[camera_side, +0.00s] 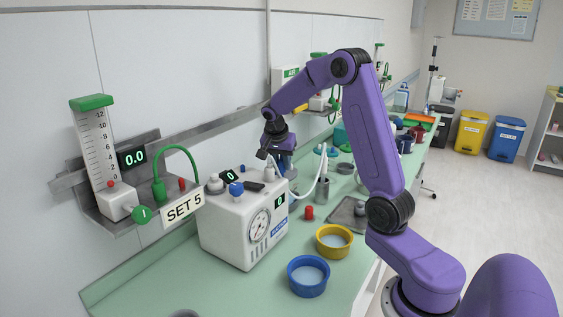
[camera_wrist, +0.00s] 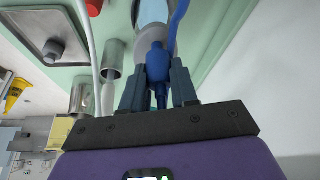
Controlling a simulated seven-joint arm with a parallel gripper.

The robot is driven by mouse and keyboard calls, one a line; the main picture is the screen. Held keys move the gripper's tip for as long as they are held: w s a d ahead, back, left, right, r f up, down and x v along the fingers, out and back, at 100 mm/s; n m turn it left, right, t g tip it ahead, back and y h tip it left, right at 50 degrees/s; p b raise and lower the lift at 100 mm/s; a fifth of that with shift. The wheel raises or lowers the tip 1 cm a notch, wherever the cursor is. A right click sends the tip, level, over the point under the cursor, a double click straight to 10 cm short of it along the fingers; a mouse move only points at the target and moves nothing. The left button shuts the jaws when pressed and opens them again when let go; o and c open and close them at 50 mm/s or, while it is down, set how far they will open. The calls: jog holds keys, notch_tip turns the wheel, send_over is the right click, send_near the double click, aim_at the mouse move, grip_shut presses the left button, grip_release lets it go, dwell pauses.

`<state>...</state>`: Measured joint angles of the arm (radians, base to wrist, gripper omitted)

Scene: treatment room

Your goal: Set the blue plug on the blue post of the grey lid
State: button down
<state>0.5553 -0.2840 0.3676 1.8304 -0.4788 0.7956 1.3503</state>
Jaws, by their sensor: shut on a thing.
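My gripper (camera_wrist: 158,88) is shut on the blue plug (camera_wrist: 157,66) in the wrist view. A blue cord or tube runs from the plug toward the top edge. A rounded grey part (camera_wrist: 153,38), perhaps the grey lid, shows just beyond the plug. I cannot tell whether they touch. No blue post can be made out. In the side view my gripper (camera_side: 264,153) is raised behind the white device, near the wall. The plug cannot be made out there, and the lid is not clear.
A white device (camera_side: 230,225) with a gauge stands in front of the gripper. A white tube (camera_side: 311,185), a steel cup (camera_side: 321,190), a red cap (camera_side: 309,212), a yellow bowl (camera_side: 334,252) and a blue bowl (camera_side: 308,290) are on the green counter. A grey tray (camera_wrist: 28,22) shows in the wrist view.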

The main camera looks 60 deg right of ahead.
aim_at(282, 160)
jog(key=shift+f, duration=0.9)
dwell(0.8)
jog(key=c, duration=0.8)
grip_release()
jog(key=shift+r, duration=3.5)
